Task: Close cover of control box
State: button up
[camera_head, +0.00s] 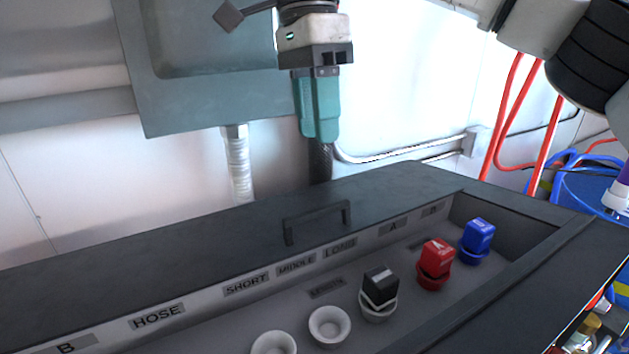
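The control box (590,226) is a long dark grey box, open on the near side. Inside it are a red switch (437,257), a blue switch (478,236), a black switch (380,285) and white round sockets (329,325). Its cover (200,243) appears to be the flat dark panel behind the opening, with a raised bar handle (318,220) near its front edge. My gripper (317,138) hangs fingers down above and behind the handle, apart from it. Its teal fingers look side by side with no visible gap, and nothing shows between them.
A grey-green wall box (215,110) hangs behind my gripper, with a ribbed conduit (238,170) below it. Red hoses (515,120) and a blue container (590,190) stand at the right. Small colourful objects (595,330) lie at the lower right.

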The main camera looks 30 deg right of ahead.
aim_at(325, 207)
jog(key=f, duration=0.3)
jog(key=s+f+p, duration=0.1)
jog(key=f, duration=0.2)
jog(key=s+f, duration=0.1)
jog(key=f, duration=0.2)
jog(key=shift+f, duration=0.3)
grip_shut()
dwell(1.1)
